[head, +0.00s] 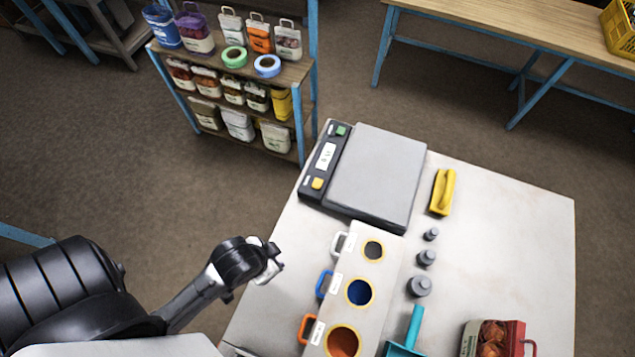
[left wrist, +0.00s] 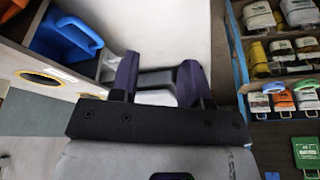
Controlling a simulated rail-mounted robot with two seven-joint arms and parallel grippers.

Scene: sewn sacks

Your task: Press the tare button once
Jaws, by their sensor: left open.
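The bench scale has a flat grey weighing plate (head: 376,175) that looks empty. Its dark control panel (head: 309,192) runs along the plate's left side. The panel has a green button (head: 341,130) at the far end, a small lit display (head: 326,156) in the middle and a yellow button (head: 317,184) at the near end. The button labels are too small to read. My left gripper (head: 274,263) is open, left of the table and nearer than the panel, apart from both buttons. Its purple fingers (left wrist: 158,66) show in the left wrist view with a pale shape seen between them. My right gripper is not in view.
A holder (head: 388,263) with white, blue and orange handled scoops stands on the table (head: 500,245) near the scale. A sack shelf (head: 240,95) stands behind.

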